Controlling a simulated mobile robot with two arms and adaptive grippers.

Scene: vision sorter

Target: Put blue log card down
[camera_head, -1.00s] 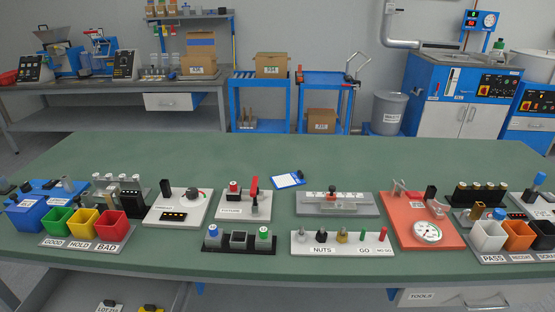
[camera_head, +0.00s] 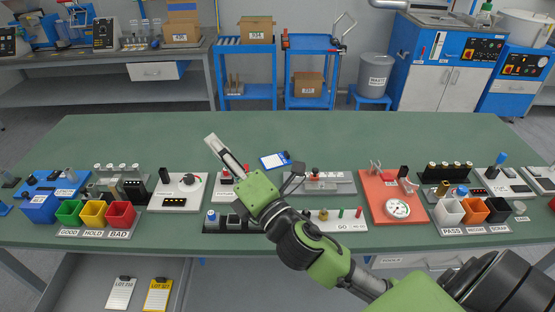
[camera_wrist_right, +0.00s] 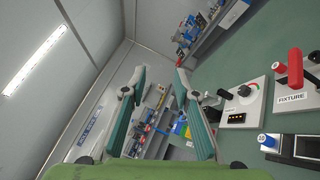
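A blue card or clipboard (camera_head: 273,160) with a white sheet and a dark clip lies flat on the green table (camera_head: 390,140), behind the fixtures. My right gripper (camera_head: 226,153) is above the table, left of the card and apart from it, with its fingers pointing to the back left. In the right wrist view the two fingers (camera_wrist_right: 160,110) are spread, with nothing held between them. My left gripper does not show.
Below the right arm are the fixture board (camera_head: 225,190) and nuts board (camera_head: 350,222). A red gauge board (camera_head: 393,198) stands right. Coloured bins (camera_head: 95,213) are at left, sorting bins (camera_head: 471,211) at right. The table's back strip is clear.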

